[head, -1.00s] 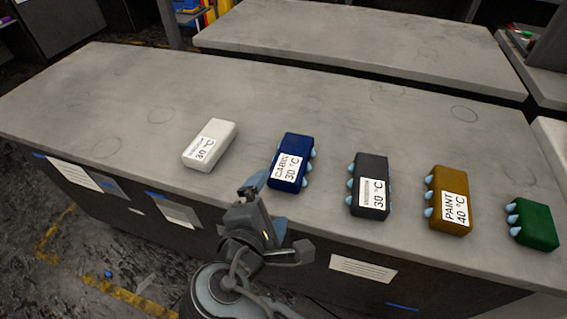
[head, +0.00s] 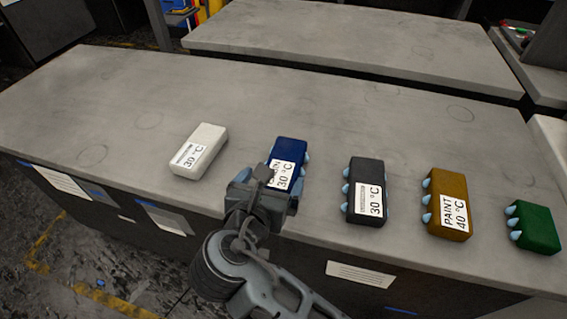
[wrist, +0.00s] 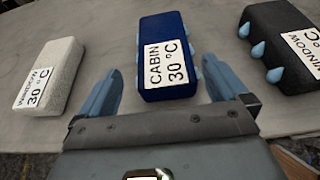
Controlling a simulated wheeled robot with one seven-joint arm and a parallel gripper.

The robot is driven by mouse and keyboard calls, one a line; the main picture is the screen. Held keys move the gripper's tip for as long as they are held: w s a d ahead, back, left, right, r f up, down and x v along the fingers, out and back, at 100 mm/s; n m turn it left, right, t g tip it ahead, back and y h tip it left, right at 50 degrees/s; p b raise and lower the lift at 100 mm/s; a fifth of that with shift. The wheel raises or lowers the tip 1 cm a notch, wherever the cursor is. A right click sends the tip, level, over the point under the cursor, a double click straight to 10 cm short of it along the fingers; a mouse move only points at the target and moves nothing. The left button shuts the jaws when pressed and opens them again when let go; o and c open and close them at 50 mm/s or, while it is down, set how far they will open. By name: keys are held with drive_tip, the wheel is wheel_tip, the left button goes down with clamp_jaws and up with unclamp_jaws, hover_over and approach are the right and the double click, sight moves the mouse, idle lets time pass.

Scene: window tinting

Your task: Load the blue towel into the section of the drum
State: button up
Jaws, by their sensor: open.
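The blue towel (head: 291,151) is a dark blue block with a white "CABIN 30 °C" label and light blue bumps on its side. It lies on the grey table, partly covered by my gripper in the head view. In the wrist view the blue towel (wrist: 163,38) lies ahead, between the lines of my two fingers. My gripper (head: 258,180) is open and empty, just short of the towel's labelled near end. The fingers (wrist: 165,92) stand apart on either side in the wrist view. No drum shows in these views.
A white block (head: 199,150) lies left of the towel. A black block (head: 366,185), a brown block (head: 448,190) and a green block (head: 533,228) lie to the right on the table (head: 100,110). The table's left part is clear. Another bench (head: 350,50) stands behind.

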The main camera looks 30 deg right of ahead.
sight(281, 169)
drive_tip(key=x, duration=0.6)
drive_tip(key=shift+s+d+r, duration=0.1)
drive_tip(key=shift+d, duration=0.2)
drive_tip(key=c, duration=1.1)
drive_tip(key=shift+r, duration=0.45)
drive_tip(key=r, duration=0.4)
drive_tip(key=shift+s+d+p, duration=0.25)
drive_tip(key=shift+d+p, duration=0.05)
drive_tip(key=shift+d, duration=0.05)
drive_tip(key=s+d+r, duration=0.2)
drive_tip(key=d, duration=0.1)
drive_tip(key=s+d+r, duration=0.1)
drive_tip(key=d+r, duration=0.1)
drive_tip(key=d, duration=0.1)
drive_tip(key=s+d+r+p, duration=0.1)
drive_tip(key=s+d+r, duration=0.1)
drive_tip(key=d, duration=0.1)
drive_tip(key=shift+s+d+r, duration=0.1)
drive_tip(key=shift+s, duration=0.2)
